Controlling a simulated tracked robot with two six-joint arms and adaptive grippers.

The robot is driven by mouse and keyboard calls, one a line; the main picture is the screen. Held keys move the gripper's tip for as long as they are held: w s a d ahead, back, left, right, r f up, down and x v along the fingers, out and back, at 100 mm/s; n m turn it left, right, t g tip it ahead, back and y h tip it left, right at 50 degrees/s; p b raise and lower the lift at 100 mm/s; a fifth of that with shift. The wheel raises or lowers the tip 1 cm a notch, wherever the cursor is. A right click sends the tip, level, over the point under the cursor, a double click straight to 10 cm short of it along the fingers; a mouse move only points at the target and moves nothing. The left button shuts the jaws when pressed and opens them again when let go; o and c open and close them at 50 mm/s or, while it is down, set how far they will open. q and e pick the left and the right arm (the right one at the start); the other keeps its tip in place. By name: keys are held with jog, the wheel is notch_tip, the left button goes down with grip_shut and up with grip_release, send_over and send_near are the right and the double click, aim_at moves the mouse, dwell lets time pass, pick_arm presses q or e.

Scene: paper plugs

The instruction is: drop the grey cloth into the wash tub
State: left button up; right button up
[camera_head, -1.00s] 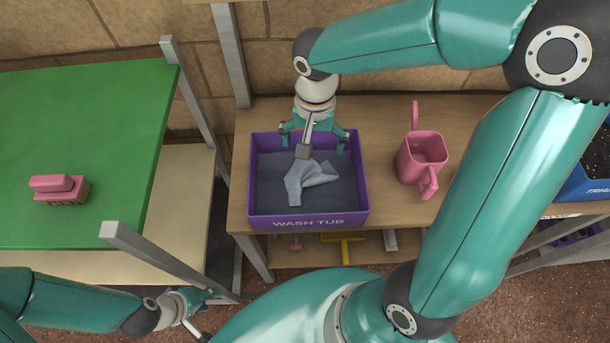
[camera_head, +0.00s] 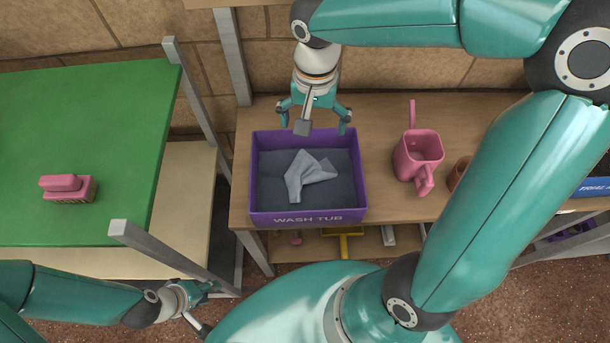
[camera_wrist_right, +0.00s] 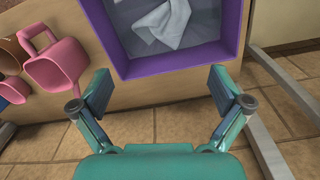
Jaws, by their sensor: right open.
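The grey cloth (camera_head: 309,175) lies crumpled on the floor of the purple wash tub (camera_head: 260,206), which stands on the wooden shelf. The cloth also shows inside the tub in the right wrist view (camera_wrist_right: 168,20). My right gripper (camera_head: 314,127) is open and empty, above the tub's back rim and apart from the cloth. Its two spread fingers show in the right wrist view (camera_wrist_right: 158,92) with nothing between them. My left gripper (camera_head: 212,295) is low at the left by the green table's frame, and its fingers are too small to read.
A pink watering can (camera_head: 416,158) stands right of the tub, with a brown pot (camera_head: 459,174) beside it. A pink brush (camera_head: 68,189) lies on the green table (camera_head: 95,130). A blue bin (camera_head: 592,187) is at the far right. The brick wall is close behind the shelf.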

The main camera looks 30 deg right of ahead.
notch_tip(320, 180, up, 9)
jog(key=shift+f, duration=0.2)
dwell(0.5)
